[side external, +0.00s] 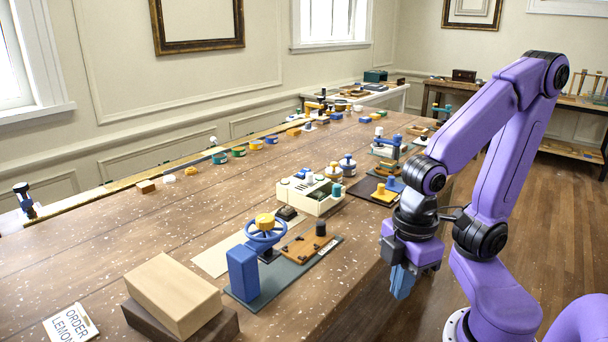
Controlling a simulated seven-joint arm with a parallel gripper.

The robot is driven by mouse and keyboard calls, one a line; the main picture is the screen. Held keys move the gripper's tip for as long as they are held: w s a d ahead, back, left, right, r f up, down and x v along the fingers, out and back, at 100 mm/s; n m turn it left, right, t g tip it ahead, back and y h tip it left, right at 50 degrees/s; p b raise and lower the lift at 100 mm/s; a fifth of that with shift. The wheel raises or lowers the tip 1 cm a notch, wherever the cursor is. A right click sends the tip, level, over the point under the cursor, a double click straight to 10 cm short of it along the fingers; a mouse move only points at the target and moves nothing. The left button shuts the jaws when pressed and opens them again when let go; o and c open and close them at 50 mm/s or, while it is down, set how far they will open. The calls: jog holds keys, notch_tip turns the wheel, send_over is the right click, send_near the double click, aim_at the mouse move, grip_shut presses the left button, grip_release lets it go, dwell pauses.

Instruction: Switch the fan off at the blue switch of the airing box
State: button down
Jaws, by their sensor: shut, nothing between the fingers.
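A cream box (303,200) with small dark and green parts on top stands mid-table; it may be the airing box, but I cannot tell for sure. A small blue part (336,190) shows at its right end; I cannot tell whether it is the blue switch or which way it is set. No fan can be made out. My gripper (402,287) hangs down with its blue fingers shut and empty. In the picture it is off the table's right edge, to the right of and lower than the cream box, apart from everything.
Nearer stands a blue stand with a handwheel (265,232) on a dark green plate (262,294). Stacked blocks (172,292) and a lettered card (70,325) lie at the front left. Jars (347,165) and a blue device (388,146) stand beyond the box. Bare tabletop (130,235) lies left.

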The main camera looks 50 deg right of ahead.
jog(key=w+a+r+m, duration=0.2)
jog(key=w+r, duration=0.1)
jog(key=w, duration=0.5)
jog(key=w+a+r+m, duration=0.2)
jog(key=w+r, duration=0.1)
jog(key=w, duration=0.6)
jog(key=w+d+r+m+t, duration=0.1)
jog(key=w+d+r+m, duration=0.15)
jog(key=w, duration=0.45)
jog(key=w+d+r+m+t, duration=0.1)
jog(key=w+d, duration=0.3)
jog(key=w, duration=0.4)
jog(key=w+d+r+m, duration=0.1)
jog(key=w+d, duration=0.4)
jog(key=d, duration=0.3)
jog(key=w+d+r+m, duration=0.1)
jog(key=w+d+m, duration=0.1)
jog(key=w+d, duration=0.4)
jog(key=d+m+t+h, duration=0.1)
jog(key=d+m, duration=0.1)
jog(key=d, duration=1.4)
jog(key=shift+d+r, duration=0.35)
jog(key=shift+r, duration=0.05)
jog(key=shift+w, duration=0.1)
